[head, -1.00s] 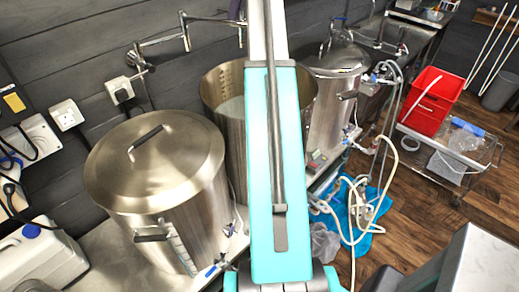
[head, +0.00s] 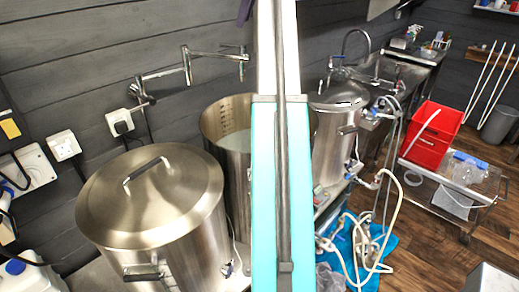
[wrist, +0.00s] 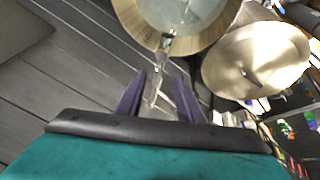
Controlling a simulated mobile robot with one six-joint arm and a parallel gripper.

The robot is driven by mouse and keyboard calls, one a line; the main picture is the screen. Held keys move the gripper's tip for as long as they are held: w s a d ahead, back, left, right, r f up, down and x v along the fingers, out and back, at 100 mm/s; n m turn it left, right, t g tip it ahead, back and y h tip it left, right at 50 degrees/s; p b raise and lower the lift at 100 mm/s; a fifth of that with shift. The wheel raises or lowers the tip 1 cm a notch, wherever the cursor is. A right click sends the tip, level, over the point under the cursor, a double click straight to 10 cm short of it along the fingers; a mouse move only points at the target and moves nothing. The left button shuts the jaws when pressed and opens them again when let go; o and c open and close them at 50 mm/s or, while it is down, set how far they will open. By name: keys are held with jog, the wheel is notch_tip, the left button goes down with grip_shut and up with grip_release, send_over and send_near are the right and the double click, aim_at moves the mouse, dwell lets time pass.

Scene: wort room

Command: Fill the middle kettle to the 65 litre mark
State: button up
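The middle kettle (head: 236,170) is steel and lidless, with marks on its inner wall and pale liquid inside. My arm hides its right part, and I cannot read the level. In the wrist view its rim (wrist: 134,20) is at the top. A jointed wall tap (head: 186,66) reaches from the wall toward this kettle; I cannot tell whether water runs. My gripper (wrist: 159,80) shows two purple fingers, apart and empty. A metal tap part (wrist: 162,62) shows beyond and between them, and I see no contact.
A lidded kettle (head: 150,200) stands to the left and another lidded kettle (head: 334,125) to the right. Hoses (head: 345,240) and a blue cloth lie on the floor at right. A red crate (head: 433,135) sits on a low trolley. Sockets (head: 64,145) are on the wall.

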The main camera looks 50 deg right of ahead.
jog(key=shift+p+v, duration=0.8)
jog(key=shift+v, duration=0.95)
jog(key=shift+f, duration=0.1)
